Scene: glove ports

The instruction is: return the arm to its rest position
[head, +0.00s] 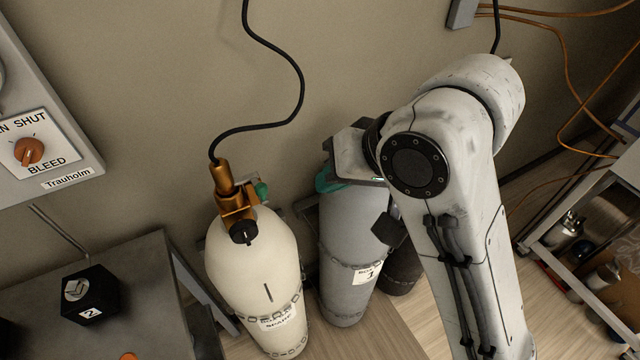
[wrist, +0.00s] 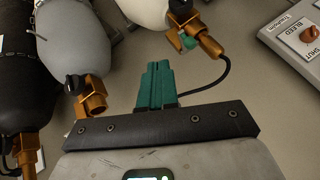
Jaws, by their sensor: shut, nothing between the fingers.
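My arm, white and grey, rises on the right side of the head view and bends over at an elbow. Its end hangs above the grey cylinder (head: 345,240). My gripper (head: 325,179) shows only in part there, as a bit of teal beside the arm's end. In the wrist view my gripper's (wrist: 157,84) two teal fingers are together with nothing between them. They point at the plain wall, apart from the grey cylinder's brass valve (wrist: 92,98) and the white cylinder's brass fitting (wrist: 208,43).
A cream cylinder (head: 255,260) with a black hose (head: 303,85) stands left of the grey one. A dark cylinder (head: 403,270) is partly hidden behind my arm. A bleed panel (head: 45,150) hangs at left above a grey table (head: 150,285). A shelf (head: 590,205) stands at right.

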